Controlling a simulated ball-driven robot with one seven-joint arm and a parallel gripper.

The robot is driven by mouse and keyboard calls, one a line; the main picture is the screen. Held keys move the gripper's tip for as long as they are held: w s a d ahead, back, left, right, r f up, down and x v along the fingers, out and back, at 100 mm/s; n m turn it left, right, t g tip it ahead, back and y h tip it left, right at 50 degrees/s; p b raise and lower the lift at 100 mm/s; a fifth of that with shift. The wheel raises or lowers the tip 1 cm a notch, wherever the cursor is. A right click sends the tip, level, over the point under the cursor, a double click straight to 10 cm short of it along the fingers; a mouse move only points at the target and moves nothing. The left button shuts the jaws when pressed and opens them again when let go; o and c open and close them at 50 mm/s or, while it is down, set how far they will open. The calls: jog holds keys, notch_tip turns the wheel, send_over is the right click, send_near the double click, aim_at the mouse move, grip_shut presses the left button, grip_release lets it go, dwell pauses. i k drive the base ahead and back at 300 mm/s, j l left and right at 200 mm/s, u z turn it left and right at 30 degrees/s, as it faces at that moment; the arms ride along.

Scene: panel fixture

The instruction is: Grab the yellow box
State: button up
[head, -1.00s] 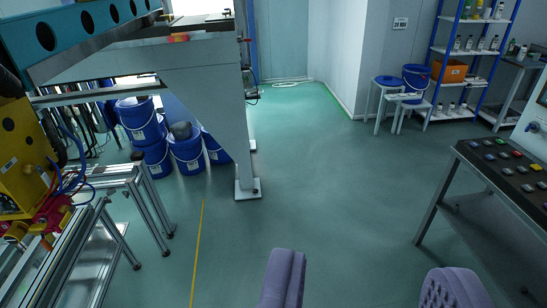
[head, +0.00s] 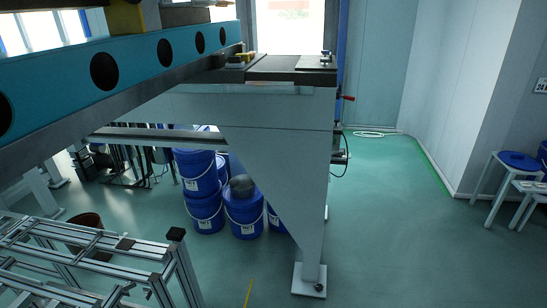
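A larger yellow block (head: 127,17) sits on the teal beam at the upper left, cut off by the top edge of the picture. My gripper is not in view.
The teal beam (head: 110,66) and the grey machine frame (head: 280,128) fill the upper left. Blue buckets (head: 241,206) stand under it. A metal rail frame (head: 85,250) is at the lower left. Stools (head: 510,180) are at the right. The floor (head: 400,245) at centre right is clear.

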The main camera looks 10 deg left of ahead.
aim_at(245, 57)
jog(key=i+l+u, duration=0.1)
jog(key=i+u, duration=0.3)
jog(key=i, duration=0.85)
jog(key=i+l, duration=0.1)
jog(key=i, duration=0.45)
jog(key=i+l, duration=0.15)
jog(key=i, duration=0.35)
jog(key=i+l, duration=0.1)
jog(key=i, duration=0.45)
jog(key=i+l, duration=0.1)
jog(key=i, duration=0.45)
jog(key=i+j+u, duration=0.1)
jog(key=i, duration=0.35)
